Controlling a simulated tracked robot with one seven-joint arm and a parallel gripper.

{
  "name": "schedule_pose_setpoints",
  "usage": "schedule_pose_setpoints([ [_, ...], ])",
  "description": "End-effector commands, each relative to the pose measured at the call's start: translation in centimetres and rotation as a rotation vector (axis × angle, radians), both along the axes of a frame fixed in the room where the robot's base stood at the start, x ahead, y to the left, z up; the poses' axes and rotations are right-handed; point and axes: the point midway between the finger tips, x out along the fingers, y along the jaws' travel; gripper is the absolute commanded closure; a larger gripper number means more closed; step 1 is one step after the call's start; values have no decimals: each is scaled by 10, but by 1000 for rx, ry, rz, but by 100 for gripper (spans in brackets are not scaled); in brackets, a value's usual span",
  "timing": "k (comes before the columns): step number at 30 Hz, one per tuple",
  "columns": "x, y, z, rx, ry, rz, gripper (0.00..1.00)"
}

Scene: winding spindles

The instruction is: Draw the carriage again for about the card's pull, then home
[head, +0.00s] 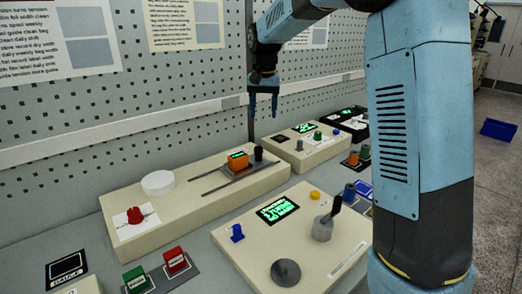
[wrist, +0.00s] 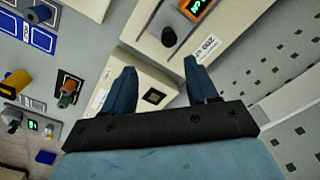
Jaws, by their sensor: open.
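The carriage (head: 240,169) is a grey plate on two dark rails along a long beige box (head: 125,249). It bears an orange block (head: 237,160) with a small green readout and a black knob (head: 258,153) at its right end. My gripper (head: 263,107) is open and empty, pointing down, raised above and apart from the knob. In the wrist view my gripper's (wrist: 160,67) two blue fingers are spread; the black knob (wrist: 169,37) and orange block (wrist: 197,8) show beyond them. Printed sheets (head: 187,22) hang on the pegboard; which is the card I cannot tell.
The box also bears a white disc (head: 158,183) and a red knob (head: 135,215). A nearer panel has a lever (head: 324,224), a dark round knob (head: 286,271) and a green screen (head: 277,209). Green (head: 135,279) and red (head: 176,261) buttons stand in front.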

Motion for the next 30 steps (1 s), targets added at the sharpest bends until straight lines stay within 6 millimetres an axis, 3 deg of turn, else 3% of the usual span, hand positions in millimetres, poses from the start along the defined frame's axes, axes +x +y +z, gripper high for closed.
schedule_pose_setpoints([
  [6,19,15,-16,-6,28,-10,42],
  [14,20,16,-39,-8,33,-11,42],
  [30,19,16,-131,-7,32,-11,42],
])
